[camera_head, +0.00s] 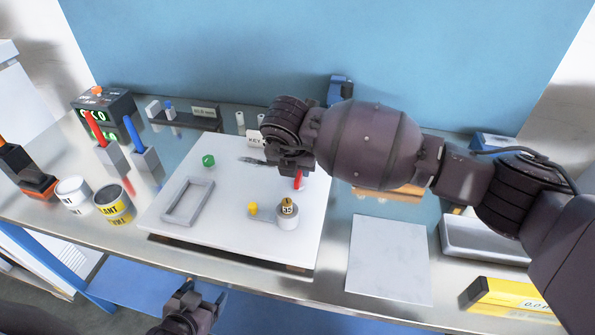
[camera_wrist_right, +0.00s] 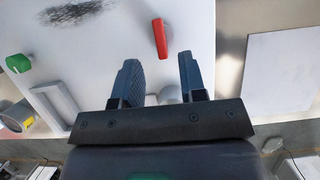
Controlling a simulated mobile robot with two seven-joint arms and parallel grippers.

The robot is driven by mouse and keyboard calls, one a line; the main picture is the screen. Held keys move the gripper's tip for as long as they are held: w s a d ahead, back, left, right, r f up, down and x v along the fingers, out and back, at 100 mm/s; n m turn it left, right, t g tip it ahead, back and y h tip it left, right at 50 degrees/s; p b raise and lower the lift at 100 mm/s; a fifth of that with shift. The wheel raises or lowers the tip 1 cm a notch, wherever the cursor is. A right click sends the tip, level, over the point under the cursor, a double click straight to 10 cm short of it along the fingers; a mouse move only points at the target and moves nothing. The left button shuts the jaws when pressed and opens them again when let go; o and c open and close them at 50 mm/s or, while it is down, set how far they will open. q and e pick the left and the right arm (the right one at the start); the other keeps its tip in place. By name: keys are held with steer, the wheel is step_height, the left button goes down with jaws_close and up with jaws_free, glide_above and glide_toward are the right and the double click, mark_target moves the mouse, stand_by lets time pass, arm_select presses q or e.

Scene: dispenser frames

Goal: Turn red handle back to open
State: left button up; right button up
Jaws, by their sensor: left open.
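The red handle (camera_head: 298,181) stands on the white panel (camera_head: 225,235), partly hidden beneath my right gripper. In the right wrist view the red handle (camera_wrist_right: 160,38) lies beyond the fingertips, roughly in line with the gap between them. My right gripper (camera_wrist_right: 160,78) has its two dark fingers apart, with nothing held between them. In the head view the right gripper (camera_head: 290,160) is over the far right part of the panel, its fingers hard to make out. My left gripper (camera_head: 188,296) is open and low at the bottom edge, in front of the table and away from the panel.
The panel bears a green knob (camera_head: 208,160), a grey square frame (camera_head: 187,201), a yellow knob (camera_head: 253,208) and a round labelled piece (camera_head: 287,217). Two cans (camera_head: 114,204) stand left of it. A light plate (camera_head: 388,260) and a yellow box (camera_head: 505,296) lie to the right.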

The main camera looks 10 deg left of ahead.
steer(key=v, duration=0.5)
steer(key=shift+s+r, duration=0.1)
steer(key=shift+r, duration=0.1)
stand_by(0.3)
